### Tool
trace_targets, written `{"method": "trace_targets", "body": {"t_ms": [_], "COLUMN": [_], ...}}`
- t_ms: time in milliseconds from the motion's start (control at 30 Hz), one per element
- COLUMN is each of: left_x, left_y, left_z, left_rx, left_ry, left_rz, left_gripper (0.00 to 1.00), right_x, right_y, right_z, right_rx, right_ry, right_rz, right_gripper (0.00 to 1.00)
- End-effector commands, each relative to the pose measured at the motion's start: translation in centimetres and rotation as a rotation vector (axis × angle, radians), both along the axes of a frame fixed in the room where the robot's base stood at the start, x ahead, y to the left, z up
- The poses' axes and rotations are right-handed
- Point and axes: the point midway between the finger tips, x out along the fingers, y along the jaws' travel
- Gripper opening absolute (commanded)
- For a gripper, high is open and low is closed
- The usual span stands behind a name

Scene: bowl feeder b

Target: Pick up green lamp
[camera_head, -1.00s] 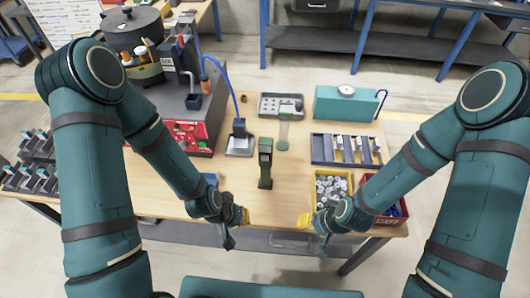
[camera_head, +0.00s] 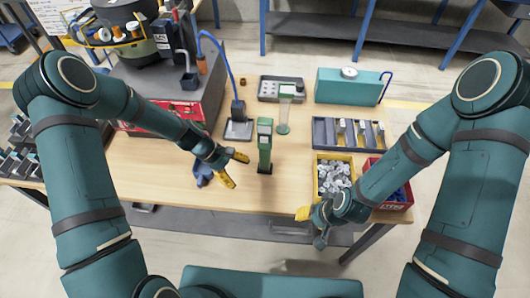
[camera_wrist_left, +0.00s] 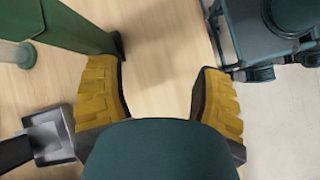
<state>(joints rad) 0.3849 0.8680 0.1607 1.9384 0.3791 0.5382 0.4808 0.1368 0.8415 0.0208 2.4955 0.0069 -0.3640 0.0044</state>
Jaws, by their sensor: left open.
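The green lamp (camera_head: 265,146) stands upright near the front middle of the table, a narrow green post with a lighter head. My left gripper (camera_head: 236,170) is open and empty just left of it, its yellow fingers apart and pointing towards the lamp's side. In the left wrist view, the open fingers (camera_wrist_left: 160,90) have bare table between them. A green post, apparently the lamp (camera_wrist_left: 75,28), is at the upper left there, beside and beyond the left finger; only part of it shows. My right gripper (camera_head: 304,213) is at the table's front edge, right of the lamp; its fingers are not clear.
Behind the lamp are a soldering-type stand (camera_head: 238,130) and a clear-green post (camera_head: 284,115). To the right are a slotted grey tray (camera_head: 318,134), a yellow bin (camera_head: 318,172) of metal parts and a red bin (camera_head: 400,206). Table in front of the lamp is bare.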

Motion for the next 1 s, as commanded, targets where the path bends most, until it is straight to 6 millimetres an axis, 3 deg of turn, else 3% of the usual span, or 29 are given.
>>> {"method": "trace_targets", "body": {"t_ms": [33, 200, 467, 1000], "left_x": [1.7, 5.9, 8.3, 8.0], "left_y": [0.7, 2.7, 4.5, -2.9], "left_z": [0.0, 3.3, 6.7, 3.8], "left_rx": [-0.062, -0.283, -0.446, -0.451], "left_ry": [0.054, 0.231, 0.339, 0.343], "left_rz": [0.071, 0.233, 0.298, 0.297], "left_gripper": [0.67, 0.67, 0.67, 0.67], "right_x": [-0.1, -0.3, -0.4, -0.6], "right_y": [0.0, 0.1, 0.2, 0.2], "right_z": [-1.2, -2.8, -3.7, -4.2], "right_rx": [-0.001, -0.001, -0.002, -0.002], "right_ry": [0.003, 0.008, 0.011, 0.014], "right_rz": [0.002, 0.006, 0.008, 0.011], "right_gripper": [0.47, 0.47, 0.47, 0.47]}}
